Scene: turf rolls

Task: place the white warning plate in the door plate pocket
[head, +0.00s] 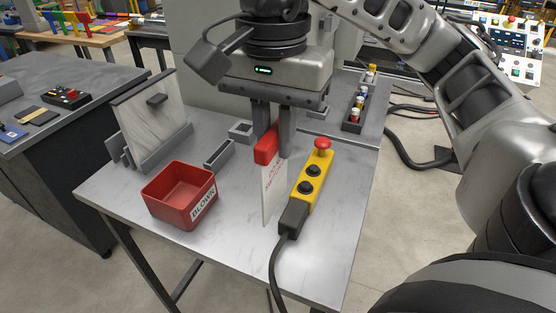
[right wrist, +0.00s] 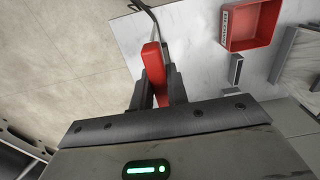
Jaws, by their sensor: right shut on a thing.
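The white warning plate (head: 272,191) has red lettering and a red grip along its top. My right gripper (head: 270,148) points down and is shut on that red grip. The plate hangs upright below the fingers, its lower edge near the table top; I cannot tell whether it touches. In the right wrist view the red grip (right wrist: 153,66) sits between the fingers of the right gripper (right wrist: 157,88). A grey door-like panel (head: 150,125) with a dark handle stands in a grey base at the table's left. I cannot make out for sure which part is the door plate pocket. My left gripper is not in view.
A red bin (head: 178,195) labelled BLOWN stands left of the plate. A yellow push-button box (head: 313,178) with a red button and cable lies close on its right. Small grey holders (head: 219,153) and a fuse tray (head: 353,113) are behind. The front of the table (head: 225,245) is clear.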

